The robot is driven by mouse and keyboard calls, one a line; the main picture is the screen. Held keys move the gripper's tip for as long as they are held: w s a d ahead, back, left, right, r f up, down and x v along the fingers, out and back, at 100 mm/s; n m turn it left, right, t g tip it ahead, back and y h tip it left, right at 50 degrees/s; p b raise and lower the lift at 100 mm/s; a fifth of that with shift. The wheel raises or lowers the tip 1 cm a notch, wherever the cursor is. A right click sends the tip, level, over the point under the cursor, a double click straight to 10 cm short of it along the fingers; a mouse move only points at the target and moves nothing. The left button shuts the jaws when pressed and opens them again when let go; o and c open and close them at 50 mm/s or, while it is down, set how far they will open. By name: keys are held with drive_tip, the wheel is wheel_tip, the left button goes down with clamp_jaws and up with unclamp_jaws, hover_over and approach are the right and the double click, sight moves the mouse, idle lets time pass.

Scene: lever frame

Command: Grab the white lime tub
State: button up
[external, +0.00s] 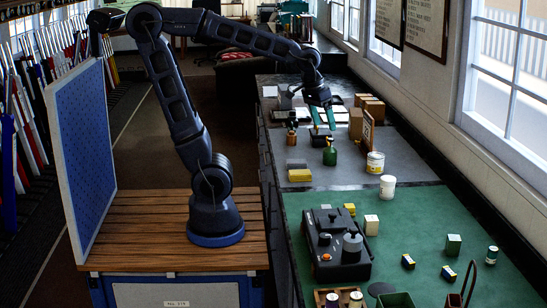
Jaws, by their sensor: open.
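A white tub with a yellowish label (375,163) stands upright near the right edge of the grey part of the counter. A plain white tub (387,187) stands just in front of it. I cannot tell from this view which one is the lime tub. My gripper (323,122) has teal fingers and points down, to the left of and behind both tubs. It is open, above a green bottle (330,153), and holds nothing that I can see. Both tubs are clear of the fingers.
A wooden-framed board (368,128) stands behind the tubs, with cardboard boxes (373,108) beyond. A yellow block (299,175) and a grey block lie to the left. A black machine (336,245) sits on the green mat (425,215). The grey surface left of the tubs is mostly free.

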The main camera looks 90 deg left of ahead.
drive_tip(key=w+a+f+n+g, duration=0.1)
drive_tip(key=w+a+f+n, duration=0.15)
drive_tip(key=w, duration=0.45)
drive_tip(key=w+a+f+n+g, duration=0.1)
drive_tip(key=w+f+n, duration=0.15)
drive_tip(key=w, duration=0.45)
drive_tip(key=n+g, duration=0.1)
drive_tip(key=n, duration=0.4)
hover_over(388, 178)
drive_tip(key=f, duration=1.1)
drive_tip(key=shift+s+a+f, duration=0.1)
drive_tip(key=shift+s+f, duration=0.1)
drive_tip(key=shift+f, duration=0.1)
drive_tip(key=shift+w+a+f, duration=0.1)
drive_tip(key=shift+w+f, duration=0.15)
drive_tip(key=shift+f, duration=5.4)
drive_tip(key=shift+c, duration=0.5)
drive_tip(key=c, duration=1.1)
